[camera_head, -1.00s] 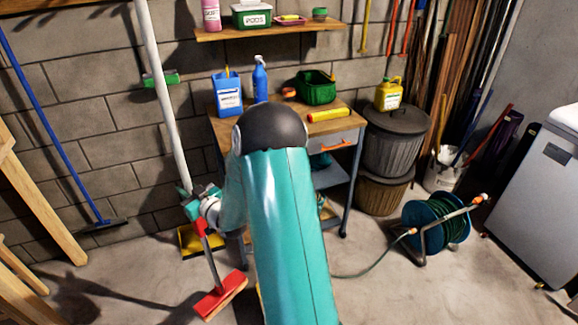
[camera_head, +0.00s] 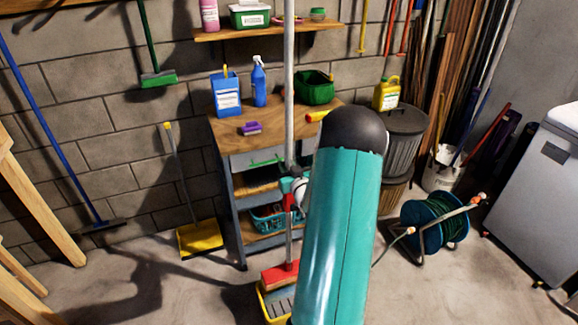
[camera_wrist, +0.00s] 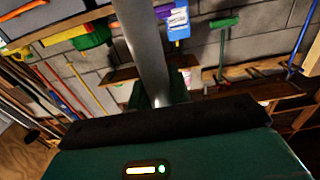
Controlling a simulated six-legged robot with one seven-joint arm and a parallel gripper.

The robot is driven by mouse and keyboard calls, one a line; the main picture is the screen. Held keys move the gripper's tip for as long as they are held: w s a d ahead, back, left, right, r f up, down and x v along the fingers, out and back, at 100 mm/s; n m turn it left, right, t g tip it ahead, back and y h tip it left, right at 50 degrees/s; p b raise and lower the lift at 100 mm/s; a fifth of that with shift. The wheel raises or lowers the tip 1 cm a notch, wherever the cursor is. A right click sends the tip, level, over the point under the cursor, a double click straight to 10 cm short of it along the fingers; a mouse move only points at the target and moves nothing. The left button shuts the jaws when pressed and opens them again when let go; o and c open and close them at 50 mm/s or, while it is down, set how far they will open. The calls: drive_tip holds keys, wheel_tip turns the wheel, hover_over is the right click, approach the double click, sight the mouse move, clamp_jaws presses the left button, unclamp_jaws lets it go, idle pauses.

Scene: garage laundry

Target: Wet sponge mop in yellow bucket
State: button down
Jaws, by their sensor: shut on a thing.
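The sponge mop has a long pale pole (camera_head: 289,80) and a red head (camera_head: 279,275). My gripper (camera_head: 291,186) is shut on its pole, low down, and holds it nearly upright. The yellow bucket (camera_head: 263,303) stands on the floor at the bottom of the head view, partly hidden by my arm. The mop head shows at the bucket's back rim; I cannot tell whether it touches the bucket. In the wrist view the pole (camera_wrist: 143,50) rises from my gripper (camera_wrist: 158,96); the mop head and bucket are out of that view.
A wooden-topped cart (camera_head: 221,133) with shelves stands close behind the pole. A wall shelf (camera_head: 240,33) is above it. A yellow dustpan (camera_head: 200,237) is left of the bucket. A hose reel (camera_head: 440,222) and bins are at the right. The floor at front left is clear.

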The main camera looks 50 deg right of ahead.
sight(291, 220)
drive_tip(key=shift+s+d, duration=0.25)
drive_tip(key=shift+f, duration=12.3)
drive_tip(key=shift+r, duration=0.1)
drive_tip(key=shift+r, duration=12.4)
